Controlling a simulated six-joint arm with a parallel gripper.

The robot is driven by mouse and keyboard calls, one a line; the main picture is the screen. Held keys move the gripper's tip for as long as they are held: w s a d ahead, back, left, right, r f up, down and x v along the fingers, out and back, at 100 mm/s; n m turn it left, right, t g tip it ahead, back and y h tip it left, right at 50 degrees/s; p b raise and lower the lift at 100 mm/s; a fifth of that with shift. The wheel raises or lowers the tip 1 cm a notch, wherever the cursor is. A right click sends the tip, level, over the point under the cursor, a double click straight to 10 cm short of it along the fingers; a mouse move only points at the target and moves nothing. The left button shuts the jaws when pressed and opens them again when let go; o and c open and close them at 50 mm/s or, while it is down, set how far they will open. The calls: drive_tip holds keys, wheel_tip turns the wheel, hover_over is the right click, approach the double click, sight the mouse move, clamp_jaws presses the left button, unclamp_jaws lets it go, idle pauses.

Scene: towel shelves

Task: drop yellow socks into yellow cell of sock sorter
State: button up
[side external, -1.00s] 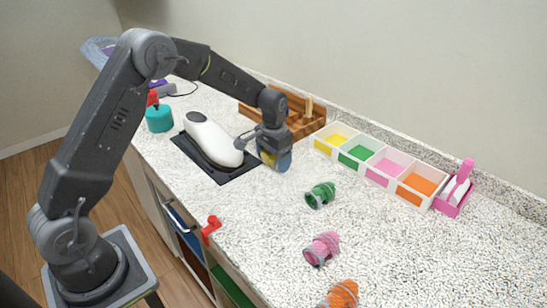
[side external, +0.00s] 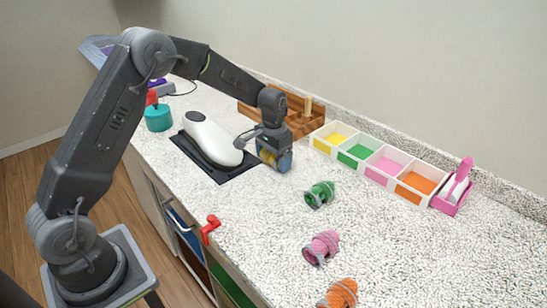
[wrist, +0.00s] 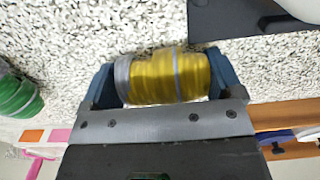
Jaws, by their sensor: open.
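The yellow socks (wrist: 168,76), a rolled bundle with grey bands, lie between the two fingers of my gripper (wrist: 165,85) in the wrist view. The fingers are open, one at each end of the bundle. In the side view my gripper (side external: 273,158) is low over the counter, with the yellow socks (side external: 267,155) partly hidden behind a finger. The white sock sorter (side external: 378,182) stands along the wall to the right, with yellow, green, pink and orange cells. Its yellow cell (side external: 334,139) is at the left end and looks empty.
Green (side external: 319,194), pink (side external: 321,247) and orange (side external: 340,294) sock rolls lie on the counter. A white device (side external: 210,138) on a black mat (side external: 229,173) is close left of my gripper. A wooden rack (side external: 301,130) stands behind it. A pink holder (side external: 455,192) adjoins the sorter's right end.

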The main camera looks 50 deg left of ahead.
drive_tip(key=s+d+r+t, duration=0.1)
drive_tip(key=s+r, duration=0.1)
drive_tip(key=r, duration=0.7)
drive_tip(key=s+d+r, duration=0.1)
drive_tip(key=s+r, duration=0.1)
drive_tip(key=r, duration=0.6)
drive_tip(key=s+d+r+t, duration=0.1)
drive_tip(key=s+d+t, duration=0.1)
drive_tip(key=s, duration=1.1)
drive_tip(key=s+d+r+t, duration=0.1)
drive_tip(key=s+d+t, duration=0.1)
drive_tip(key=s, duration=1)
drive_tip(key=shift+s+d+r+t, duration=0.25)
drive_tip(key=shift+s+d+t, duration=0.1)
drive_tip(key=shift+d, duration=0.45)
